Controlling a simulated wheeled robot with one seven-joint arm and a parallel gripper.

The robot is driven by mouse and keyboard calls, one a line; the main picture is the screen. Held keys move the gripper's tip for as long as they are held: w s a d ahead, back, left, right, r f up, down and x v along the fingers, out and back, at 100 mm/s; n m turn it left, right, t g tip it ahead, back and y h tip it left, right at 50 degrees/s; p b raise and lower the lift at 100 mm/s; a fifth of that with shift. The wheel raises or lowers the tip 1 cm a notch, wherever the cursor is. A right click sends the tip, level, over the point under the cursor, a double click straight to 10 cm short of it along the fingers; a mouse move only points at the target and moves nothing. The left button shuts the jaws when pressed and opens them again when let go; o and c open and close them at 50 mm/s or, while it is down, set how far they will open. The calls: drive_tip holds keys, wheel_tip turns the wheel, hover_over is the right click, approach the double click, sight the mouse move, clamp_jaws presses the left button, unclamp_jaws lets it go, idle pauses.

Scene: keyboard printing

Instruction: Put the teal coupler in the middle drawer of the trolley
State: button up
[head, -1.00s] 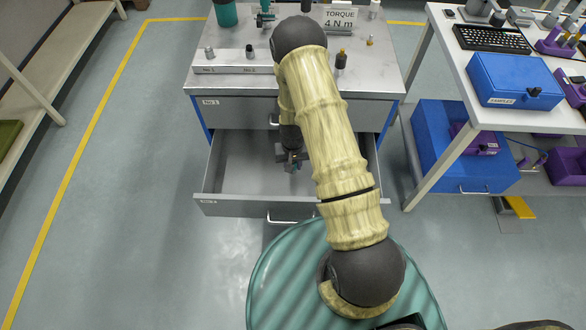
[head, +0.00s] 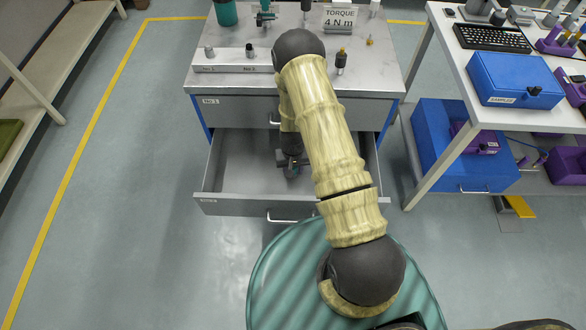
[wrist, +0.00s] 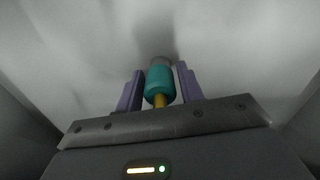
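The teal coupler (wrist: 160,82) shows in the wrist view between the two purple fingers of my gripper (wrist: 161,78). It has a grey far end and a yellow stem on the near side. I cannot tell whether the coupler touches the drawer floor. The trolley (head: 240,110) stands ahead, and my arm hides part of the drawer's right side.
The trolley top carries a numbered rack (head: 232,68), a torque sign (head: 340,18) and small parts. The drawer's side walls and front panel (head: 235,207) surround my gripper. A white bench (head: 450,75) with blue boxes stands at right. The floor at left is clear.

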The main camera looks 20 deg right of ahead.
drive_tip(key=shift+o, duration=0.9)
wheel_tip(320, 180, up, 12)
drive_tip(key=shift+r, duration=0.15)
idle(0.3)
drive_tip(key=s+r+n+t, duration=0.1)
drive_tip(key=s+r, duration=0.6)
drive_tip(key=r, duration=0.5)
drive_tip(key=s+r+n+t, duration=0.1)
drive_tip(key=s+r, duration=0.6)
drive_tip(key=r, duration=0.5)
drive_tip(key=shift+a+r+t, duration=0.2)
drive_tip(key=shift+a+t, duration=0.1)
drive_tip(key=shift+a, duration=0.05)
